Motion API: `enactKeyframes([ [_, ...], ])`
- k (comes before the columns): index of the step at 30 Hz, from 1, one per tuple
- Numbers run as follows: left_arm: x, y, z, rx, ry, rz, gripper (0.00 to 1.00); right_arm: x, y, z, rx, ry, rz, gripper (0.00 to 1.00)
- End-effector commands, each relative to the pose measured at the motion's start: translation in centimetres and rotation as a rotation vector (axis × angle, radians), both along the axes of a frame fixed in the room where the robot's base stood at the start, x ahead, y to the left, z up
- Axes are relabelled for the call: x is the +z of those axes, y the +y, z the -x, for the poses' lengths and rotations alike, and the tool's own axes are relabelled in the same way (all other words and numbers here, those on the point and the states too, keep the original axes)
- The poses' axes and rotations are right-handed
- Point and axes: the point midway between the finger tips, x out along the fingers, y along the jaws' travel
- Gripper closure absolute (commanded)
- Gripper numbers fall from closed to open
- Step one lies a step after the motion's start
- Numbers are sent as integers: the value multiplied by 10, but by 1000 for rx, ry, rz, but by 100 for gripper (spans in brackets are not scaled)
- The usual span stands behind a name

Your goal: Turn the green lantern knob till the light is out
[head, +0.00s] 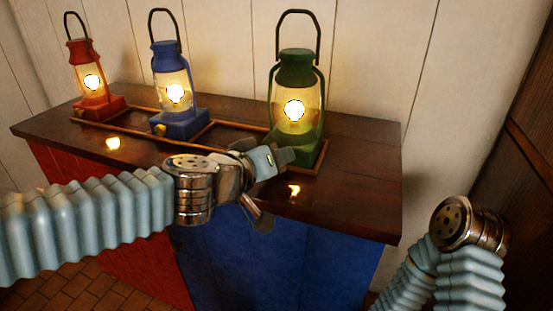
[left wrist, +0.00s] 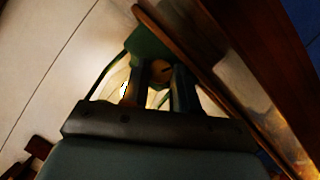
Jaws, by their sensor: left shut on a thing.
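The green lantern (head: 296,75) stands upright at the right end of the cabinet top, its bulb glowing bright. My left gripper (head: 283,157) reaches in low at the front of its green base. In the left wrist view, my left gripper (left wrist: 161,82) has its two fingers on either side of a small brownish knob (left wrist: 160,71) on the green base (left wrist: 146,44), and it is shut on this knob. In the head view the gripper hides the knob. My right gripper is out of view; only part of my right arm shows at lower right.
A lit blue lantern (head: 173,85) and a lit red lantern (head: 90,81) stand to the left on the same dark wooden top (head: 350,177). A thin raised wooden rim (head: 233,131) runs around the lantern places. A plank wall (head: 370,60) stands close behind.

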Motion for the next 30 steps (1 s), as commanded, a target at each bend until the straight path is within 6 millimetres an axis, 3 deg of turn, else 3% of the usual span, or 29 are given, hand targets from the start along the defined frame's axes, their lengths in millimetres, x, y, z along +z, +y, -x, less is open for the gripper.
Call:
enactKeyframes([
  [2,0,0,0,0,0,0,100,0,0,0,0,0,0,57],
  [3,0,0,0,1,0,-1,68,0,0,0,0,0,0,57],
  [8,0,0,0,0,0,-1,45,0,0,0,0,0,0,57],
  [19,4,3,5,1,-1,-2,45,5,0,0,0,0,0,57],
  [26,26,26,43,3,-5,-2,45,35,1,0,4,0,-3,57],
  [30,25,38,53,10,-13,13,45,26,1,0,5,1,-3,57],
])
